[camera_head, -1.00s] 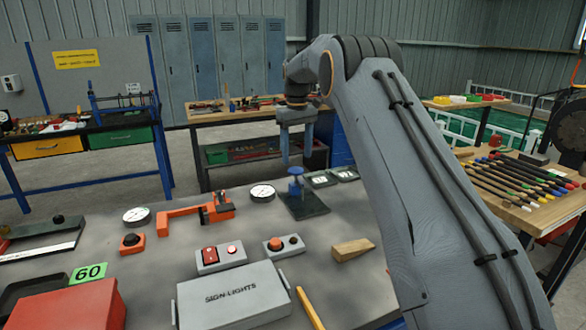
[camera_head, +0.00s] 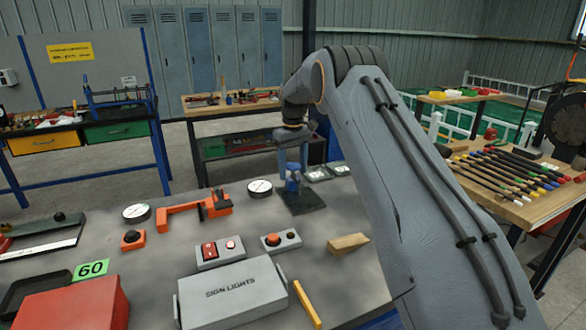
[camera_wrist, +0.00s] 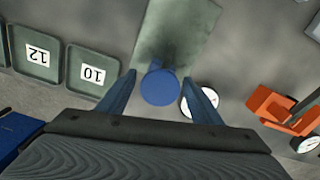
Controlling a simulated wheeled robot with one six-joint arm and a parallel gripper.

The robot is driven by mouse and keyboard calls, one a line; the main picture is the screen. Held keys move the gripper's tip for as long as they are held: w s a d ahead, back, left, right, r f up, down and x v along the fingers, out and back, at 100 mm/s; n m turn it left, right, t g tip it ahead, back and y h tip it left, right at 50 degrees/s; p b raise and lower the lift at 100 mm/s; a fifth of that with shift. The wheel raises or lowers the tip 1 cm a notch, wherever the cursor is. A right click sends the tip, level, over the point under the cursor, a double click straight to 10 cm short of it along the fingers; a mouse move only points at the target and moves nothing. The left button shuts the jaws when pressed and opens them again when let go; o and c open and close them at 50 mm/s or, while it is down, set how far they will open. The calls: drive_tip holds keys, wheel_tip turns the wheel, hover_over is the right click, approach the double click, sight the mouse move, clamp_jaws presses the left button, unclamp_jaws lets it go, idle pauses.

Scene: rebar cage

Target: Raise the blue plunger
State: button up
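The blue plunger (camera_head: 292,184) stands upright on a dark square plate (camera_head: 308,207) near the bench's far edge. My gripper (camera_head: 292,170) points down over it, with its two fingers at either side of the plunger's top. In the wrist view the round blue top (camera_wrist: 160,88) of the plunger lies between the fingers of my gripper (camera_wrist: 159,77), with a gap visible on each side. My gripper is open. The plunger's lower stem is mostly hidden under its top in the wrist view.
Two small numbered trays (camera_wrist: 90,72) lie beside the plate. A round dial (camera_head: 260,187) and an orange clamp (camera_head: 195,212) are on its other side. A wooden wedge (camera_head: 348,243), button boxes (camera_head: 281,240) and a grey SIGN LIGHTS box (camera_head: 232,291) are nearer.

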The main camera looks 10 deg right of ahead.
drive_tip(key=c, duration=1.3)
wheel_tip(320, 180, up, 3)
drive_tip(key=shift+r+b, duration=0.2)
drive_tip(key=shift+b, duration=0.1)
drive_tip(key=shift+c, duration=0.2)
drive_tip(key=shift+w+r, duration=0.1)
drive_tip(key=o, duration=1.4)
drive_tip(key=shift+r, duration=0.1)
drive_tip(key=shift+o, duration=0.5)
wheel_tip(320, 180, up, 8)
drive_tip(key=b, duration=0.2)
drive_tip(key=shift+f, duration=0.2)
